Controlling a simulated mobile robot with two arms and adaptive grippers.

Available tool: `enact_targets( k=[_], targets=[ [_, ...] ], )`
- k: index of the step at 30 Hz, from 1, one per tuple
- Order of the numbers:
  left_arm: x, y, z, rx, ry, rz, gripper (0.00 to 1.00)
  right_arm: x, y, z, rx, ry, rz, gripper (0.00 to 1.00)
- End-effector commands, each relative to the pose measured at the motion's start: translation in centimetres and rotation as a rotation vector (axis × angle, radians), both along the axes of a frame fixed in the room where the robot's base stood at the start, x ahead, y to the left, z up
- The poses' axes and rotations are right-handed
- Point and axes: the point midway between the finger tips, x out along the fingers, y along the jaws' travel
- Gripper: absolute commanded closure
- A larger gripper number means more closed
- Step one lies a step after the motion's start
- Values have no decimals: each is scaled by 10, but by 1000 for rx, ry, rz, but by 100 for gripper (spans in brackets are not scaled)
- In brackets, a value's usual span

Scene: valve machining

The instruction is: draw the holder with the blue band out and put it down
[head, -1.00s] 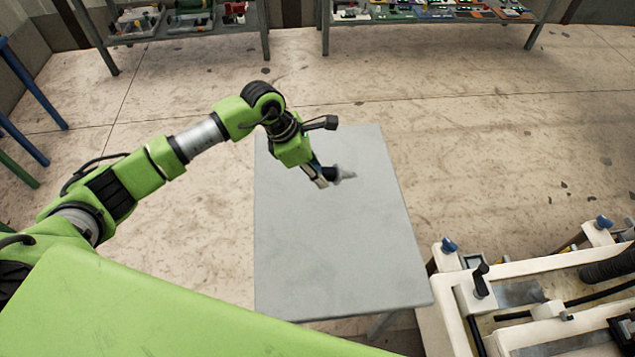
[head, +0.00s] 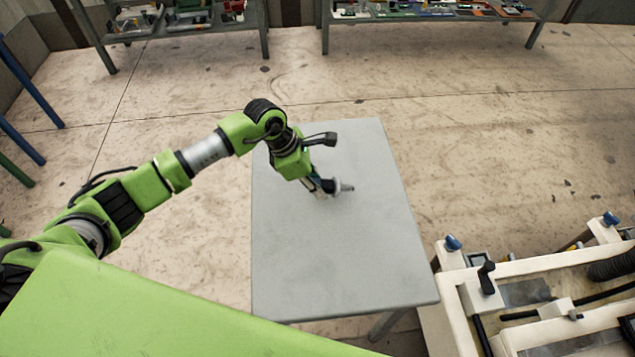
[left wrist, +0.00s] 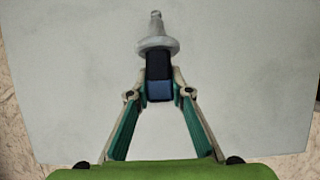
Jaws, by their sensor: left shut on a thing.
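The holder with the blue band (left wrist: 158,68) is between the fingertips of my left gripper (left wrist: 159,92) in the left wrist view. It has a grey tapered end with a flange and a dark body, and its blue band (left wrist: 158,91) shows between the fingers. My left gripper (head: 322,186) is shut on it, and the holder (head: 342,187) also shows in the head view with its grey tip pointing right. It is over the grey table (head: 330,260), lying roughly level. I cannot tell whether it touches the tabletop. My right gripper is not in view.
The tabletop is otherwise bare, with free room around the holder. A cream machine (head: 520,310) with blue knobs and a black handle stands at the lower right, close to the table's corner. Shelves with parts (head: 430,15) stand at the back.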

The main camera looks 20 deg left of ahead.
Motion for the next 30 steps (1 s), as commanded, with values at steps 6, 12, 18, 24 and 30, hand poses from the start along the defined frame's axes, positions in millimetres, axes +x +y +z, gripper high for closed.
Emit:
enact_targets(
  k=[6, 12, 18, 24, 30],
  targets=[
    [1, 0, 0, -1, -2, 0, 100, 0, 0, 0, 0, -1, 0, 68],
    [1, 0, -1, -1, -2, 0, 100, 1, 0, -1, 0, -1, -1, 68],
    [1, 0, -3, -1, -2, -1, 100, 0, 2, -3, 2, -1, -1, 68],
    [1, 0, -5, -1, -2, -1, 100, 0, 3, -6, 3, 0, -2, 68],
    [1, 0, -7, -1, -2, -1, 100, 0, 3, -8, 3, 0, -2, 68]
  ],
)
